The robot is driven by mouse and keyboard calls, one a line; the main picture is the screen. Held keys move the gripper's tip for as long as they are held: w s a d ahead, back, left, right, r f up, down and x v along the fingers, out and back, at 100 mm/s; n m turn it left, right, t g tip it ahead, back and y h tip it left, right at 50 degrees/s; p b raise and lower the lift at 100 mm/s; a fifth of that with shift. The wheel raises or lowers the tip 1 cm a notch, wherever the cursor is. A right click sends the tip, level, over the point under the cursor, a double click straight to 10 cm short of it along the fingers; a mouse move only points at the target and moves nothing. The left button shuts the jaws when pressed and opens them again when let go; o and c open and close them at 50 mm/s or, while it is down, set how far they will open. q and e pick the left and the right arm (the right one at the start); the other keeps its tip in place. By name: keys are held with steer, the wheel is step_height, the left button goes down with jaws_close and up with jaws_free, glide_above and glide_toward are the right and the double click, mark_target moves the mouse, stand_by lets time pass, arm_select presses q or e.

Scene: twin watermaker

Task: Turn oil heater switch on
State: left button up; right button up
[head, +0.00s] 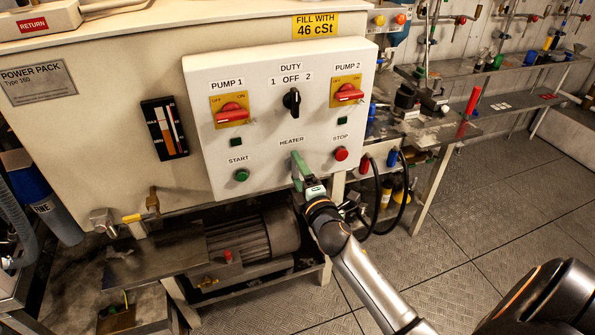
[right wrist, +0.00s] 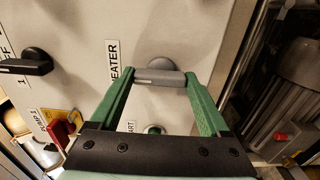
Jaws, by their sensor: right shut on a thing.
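The white control panel (head: 257,85) carries a HEATER label (head: 291,142) at its lower middle; the label also shows sideways in the right wrist view (right wrist: 113,68). My right gripper (head: 298,160) is at the panel just below this label. In the right wrist view its green fingers are shut on a small grey heater switch (right wrist: 160,77), with one fingertip on each side of it. The round grey base of the switch sits on the panel behind the fingertips. In the head view the gripper hides the switch. My left gripper is not in view.
Close by are the green START button (head: 241,175), the red STOP button (head: 341,153), the black DUTY knob (head: 291,101) and two red pump switches (head: 231,113) (head: 348,93). A motor (head: 252,234) lies below the panel. Open floor (head: 470,220) is at right.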

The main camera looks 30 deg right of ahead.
stand_by(0.5)
steer(key=o, duration=1.2)
steer(key=shift+s, duration=0.1)
steer(key=b+v, duration=0.1)
steer(key=v, duration=1.1)
steer(key=shift+s+a, duration=0.1)
steer(key=shift+s, duration=0.05)
steer(key=s+a+f+m+g+y+p, duration=0.1)
steer(key=s+a+f+m+g+y, duration=0.1)
steer(key=f, duration=0.5)
steer(key=s+a+f+m+g+y+p, duration=0.1)
steer(key=s+a+f+m+g+y, duration=0.1)
steer(key=s+a+f+m, duration=0.5)
steer(key=s+a+f+m+g+y+p, duration=0.1)
steer(key=s+a+f+m+g+y, duration=0.1)
steer(key=s+a+f+m+g, duration=0.2)
steer(key=shift+s+a+f+g, duration=0.1)
steer(key=shift+s+a+f, duration=0.25)
steer(key=shift+f, duration=0.25)
steer(key=shift+s+a+f+g, duration=0.1)
steer(key=shift+s+a+f, duration=0.2)
steer(key=shift+f, duration=0.3)
steer(key=shift+s+a+f+g, duration=0.1)
steer(key=shift+s+a+f, duration=0.1)
steer(key=shift+s+f, duration=0.25)
